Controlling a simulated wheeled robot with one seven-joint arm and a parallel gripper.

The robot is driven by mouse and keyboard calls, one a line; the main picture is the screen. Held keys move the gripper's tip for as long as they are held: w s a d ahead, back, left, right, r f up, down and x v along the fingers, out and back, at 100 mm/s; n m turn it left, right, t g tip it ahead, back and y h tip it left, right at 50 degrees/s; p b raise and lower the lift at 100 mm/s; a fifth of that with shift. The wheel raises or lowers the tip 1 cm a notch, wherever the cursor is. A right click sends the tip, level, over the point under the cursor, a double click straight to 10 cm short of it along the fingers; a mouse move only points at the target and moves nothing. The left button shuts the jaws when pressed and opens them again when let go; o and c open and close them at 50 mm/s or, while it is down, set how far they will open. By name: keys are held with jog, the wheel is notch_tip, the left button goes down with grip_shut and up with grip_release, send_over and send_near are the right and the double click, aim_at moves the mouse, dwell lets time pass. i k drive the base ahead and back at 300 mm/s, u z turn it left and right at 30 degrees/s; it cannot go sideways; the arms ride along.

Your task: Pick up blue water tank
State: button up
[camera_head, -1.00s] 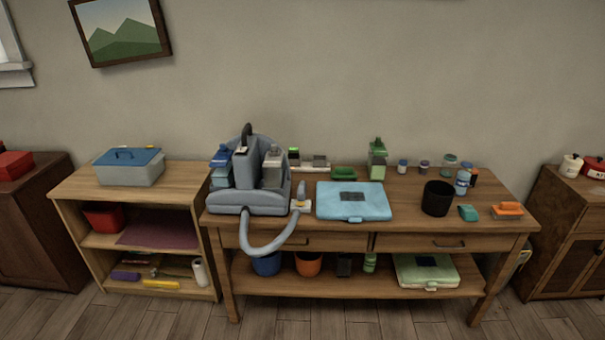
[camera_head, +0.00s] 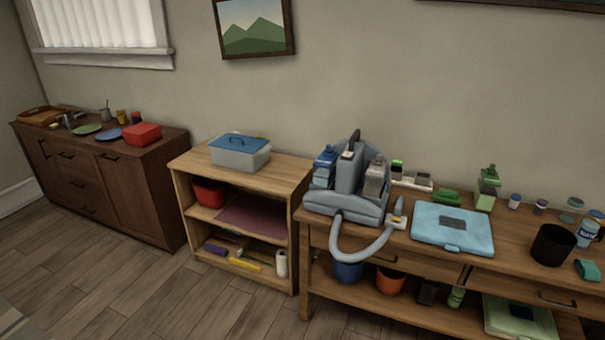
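The blue water tank (camera_head: 324,167) is a small translucent blue container with a darker blue top. It sits at the left side of a grey cleaning machine (camera_head: 347,190) on the wooden workbench. The machine has a tall middle body, a grey tank (camera_head: 375,178) on its right side and a thick grey hose looping down over the bench's front edge. The lower part of the blue tank is partly hidden by the machine's base. My gripper is not in view.
A light blue case (camera_head: 452,228), a black cup (camera_head: 552,245) and a green bottle (camera_head: 487,187) stand right of the machine. A lower shelf unit (camera_head: 290,176) with a blue-lidded box (camera_head: 239,152) adjoins the bench. Floor (camera_head: 140,275) at front left is clear.

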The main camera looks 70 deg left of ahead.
aim_at(324, 171)
jog(key=u, duration=0.85)
jog(key=i, duration=1.7)
jog(key=u, duration=2.45)
jog(key=i, duration=1.15)
jog(key=u, duration=1.55)
jog(key=i, duration=0.35)
jog(key=u, duration=0.2)
